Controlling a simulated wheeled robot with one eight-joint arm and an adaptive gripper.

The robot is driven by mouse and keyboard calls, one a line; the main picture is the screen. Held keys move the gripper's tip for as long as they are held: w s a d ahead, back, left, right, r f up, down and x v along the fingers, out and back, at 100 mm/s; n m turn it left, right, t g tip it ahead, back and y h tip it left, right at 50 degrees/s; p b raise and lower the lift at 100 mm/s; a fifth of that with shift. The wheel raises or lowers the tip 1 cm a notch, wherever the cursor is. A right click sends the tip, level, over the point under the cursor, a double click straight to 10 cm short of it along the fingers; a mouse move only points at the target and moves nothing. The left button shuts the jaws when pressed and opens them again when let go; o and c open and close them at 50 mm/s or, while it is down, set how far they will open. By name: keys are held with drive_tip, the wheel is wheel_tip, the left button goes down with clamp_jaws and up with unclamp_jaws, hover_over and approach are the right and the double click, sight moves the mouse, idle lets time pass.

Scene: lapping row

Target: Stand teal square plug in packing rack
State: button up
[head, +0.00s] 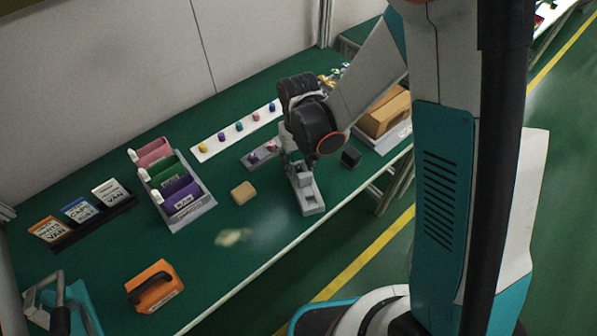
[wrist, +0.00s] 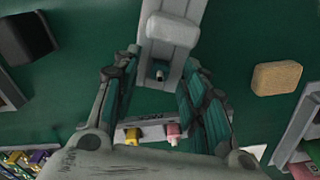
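My gripper (wrist: 161,62) is open, with one finger on each side of this piece and no clear contact. In the head view my gripper (head: 293,158) is low over the grey fixture (head: 310,200) and hides the plug. A short grey rack (head: 246,166) behind it holds small coloured plugs; its label (wrist: 152,121) is unreadable, so I cannot tell if it is the packing rack.
A long white strip (head: 205,153) with several coloured plugs lies behind. A tan block (head: 243,192) and a black block (head: 351,157) flank the fixture. A card tray (head: 200,228) and orange tool (head: 155,287) stand left.

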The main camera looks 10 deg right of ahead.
drive_tip(key=shift+r, duration=0.1)
drive_tip(key=c, duration=0.9)
